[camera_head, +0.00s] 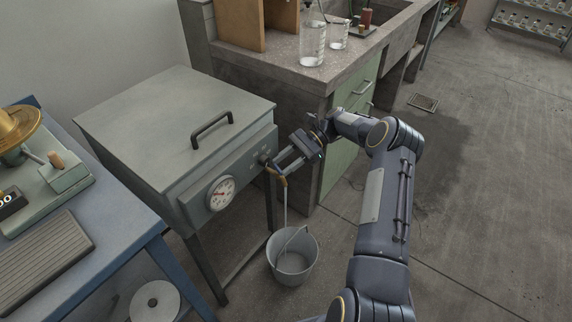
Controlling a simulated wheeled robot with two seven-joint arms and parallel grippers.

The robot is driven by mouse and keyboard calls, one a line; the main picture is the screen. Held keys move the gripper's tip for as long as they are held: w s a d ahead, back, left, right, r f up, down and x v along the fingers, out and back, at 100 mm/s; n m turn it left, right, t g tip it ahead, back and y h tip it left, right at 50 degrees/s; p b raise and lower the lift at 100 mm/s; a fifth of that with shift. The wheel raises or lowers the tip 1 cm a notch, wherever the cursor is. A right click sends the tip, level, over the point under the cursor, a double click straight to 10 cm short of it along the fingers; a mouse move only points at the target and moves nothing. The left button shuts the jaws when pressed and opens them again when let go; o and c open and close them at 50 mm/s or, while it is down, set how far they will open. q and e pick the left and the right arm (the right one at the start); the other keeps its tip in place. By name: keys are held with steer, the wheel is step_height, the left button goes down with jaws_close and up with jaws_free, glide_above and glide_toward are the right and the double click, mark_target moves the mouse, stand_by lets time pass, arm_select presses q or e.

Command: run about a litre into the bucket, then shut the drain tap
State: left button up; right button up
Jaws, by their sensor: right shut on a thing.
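The drain tap (283,181) is a small brass spout low on the front of a grey-green lidded tank (160,125). A thin pale stream (286,207) runs from the spout down into the bucket. The bucket (292,268) is grey and stands upright on the floor below the tap, its wire handle raised. How much water it holds I cannot tell. My right gripper (277,168) is at the tap, shut on its handle, which the fingers mostly hide. My left gripper is not in view.
A round dial gauge (220,193) is on the tank front. A blue bench (110,240) stands at the left, with a white roll (155,301) below it. A concrete bench (285,72) with glassware is behind my right arm.

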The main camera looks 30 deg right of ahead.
steer(key=shift+w+n+g, duration=0.1)
steer(key=shift+n+g, duration=0.2)
steer(key=shift+g, duration=0.1)
steer(key=o, duration=1)
steer(key=shift+r, duration=0.1)
